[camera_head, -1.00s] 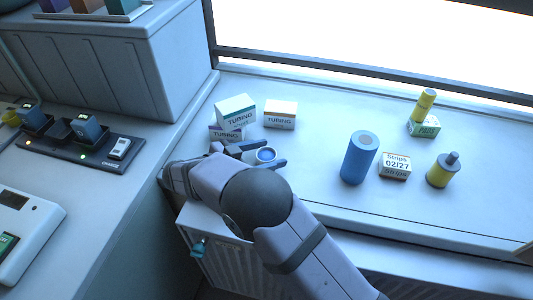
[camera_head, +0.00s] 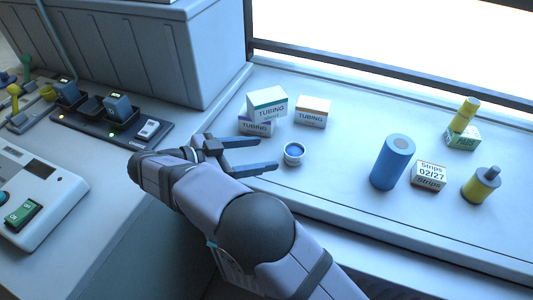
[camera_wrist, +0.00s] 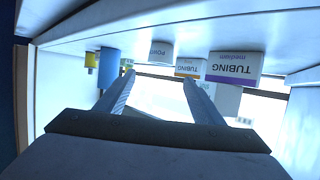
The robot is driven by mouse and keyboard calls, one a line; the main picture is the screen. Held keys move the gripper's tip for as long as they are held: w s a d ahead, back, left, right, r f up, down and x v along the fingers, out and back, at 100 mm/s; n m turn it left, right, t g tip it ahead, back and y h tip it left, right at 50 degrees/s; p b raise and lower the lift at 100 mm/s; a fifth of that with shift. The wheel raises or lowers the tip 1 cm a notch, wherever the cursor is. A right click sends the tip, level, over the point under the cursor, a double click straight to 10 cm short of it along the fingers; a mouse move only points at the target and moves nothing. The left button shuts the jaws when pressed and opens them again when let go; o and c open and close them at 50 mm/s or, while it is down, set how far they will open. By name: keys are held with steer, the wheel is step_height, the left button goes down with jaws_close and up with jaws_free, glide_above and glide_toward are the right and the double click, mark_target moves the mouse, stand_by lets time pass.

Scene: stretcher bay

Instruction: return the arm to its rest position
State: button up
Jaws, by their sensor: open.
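My gripper (camera_head: 268,153) is open and empty above the left edge of the long white counter (camera_head: 340,190). The cup (camera_wrist: 161,52) appears past the fingertips there, close to the tubing boxes.
Tubing boxes (camera_head: 267,102) stand behind the cup. A blue roll (camera_head: 392,162), a Strips box (camera_head: 429,176) and yellow items (camera_head: 481,186) stand farther right. A charger strip (camera_head: 110,127) and a white device (camera_head: 40,195) lie on the left surface. The counter's front is bare.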

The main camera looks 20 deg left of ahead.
stand_by(0.5)
